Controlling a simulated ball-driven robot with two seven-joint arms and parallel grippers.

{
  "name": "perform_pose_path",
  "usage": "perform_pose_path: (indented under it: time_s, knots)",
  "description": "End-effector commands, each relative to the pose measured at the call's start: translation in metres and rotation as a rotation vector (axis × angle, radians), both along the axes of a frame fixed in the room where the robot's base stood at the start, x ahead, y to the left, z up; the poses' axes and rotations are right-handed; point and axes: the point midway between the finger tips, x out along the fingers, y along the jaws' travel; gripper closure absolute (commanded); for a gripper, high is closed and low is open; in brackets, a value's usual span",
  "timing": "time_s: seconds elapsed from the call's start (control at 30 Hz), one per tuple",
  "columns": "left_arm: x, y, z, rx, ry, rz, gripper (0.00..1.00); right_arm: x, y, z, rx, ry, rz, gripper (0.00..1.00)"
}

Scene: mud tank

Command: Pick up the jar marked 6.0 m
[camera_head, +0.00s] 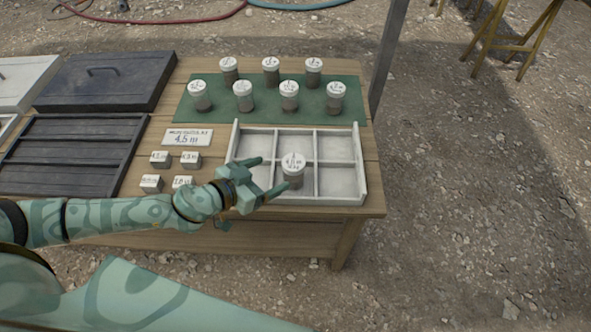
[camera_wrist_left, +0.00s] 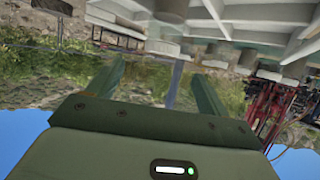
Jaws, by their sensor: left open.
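Several white-lidded jars stand in two rows on a green mat (camera_head: 180,114); one is the front-row jar (camera_head: 289,97). Their lid marks are too small to read surely, so I cannot tell which is marked 6.0 m. Another jar (camera_head: 294,171) stands upright in the white divided tray (camera_head: 362,178), near its front middle; its lid mark is also unclear. My left gripper (camera_head: 272,175) is open over the tray's front left, its fingertips just left of that jar. In the left wrist view my open fingers (camera_wrist_left: 155,88) have nothing between them. My right gripper is not in view.
A card reading 4.5 m (camera_head: 188,137) and several small marked blocks (camera_head: 160,159) lie left of the tray. Dark slatted panels (camera_head: 68,150) and a dark lidded case (camera_head: 105,80) cover the table's left. A grey post (camera_head: 390,50) stands behind the right edge.

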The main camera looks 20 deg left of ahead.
Motion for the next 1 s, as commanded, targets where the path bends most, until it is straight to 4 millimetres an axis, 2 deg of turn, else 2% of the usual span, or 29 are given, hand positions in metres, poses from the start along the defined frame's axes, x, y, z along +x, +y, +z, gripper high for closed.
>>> perform_pose_path:
  time_s: [0.1, 0.2, 0.47, 0.7, 1.0]
  knots:
    - [0.026, -0.014, -0.012, 0.001, -0.004, -0.001, 0.21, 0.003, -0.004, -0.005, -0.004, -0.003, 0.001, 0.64]
    - [0.041, -0.022, -0.020, 0.001, -0.002, -0.001, 0.21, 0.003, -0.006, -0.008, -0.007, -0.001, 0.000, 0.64]
    - [0.060, -0.032, -0.028, 0.003, -0.003, -0.002, 0.21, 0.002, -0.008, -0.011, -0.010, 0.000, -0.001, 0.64]
    - [0.090, -0.047, -0.043, 0.003, -0.002, -0.002, 0.21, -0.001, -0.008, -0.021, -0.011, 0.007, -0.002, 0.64]
    - [0.096, -0.050, -0.044, 0.003, 0.000, -0.001, 0.21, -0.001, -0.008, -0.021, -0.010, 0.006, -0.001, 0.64]
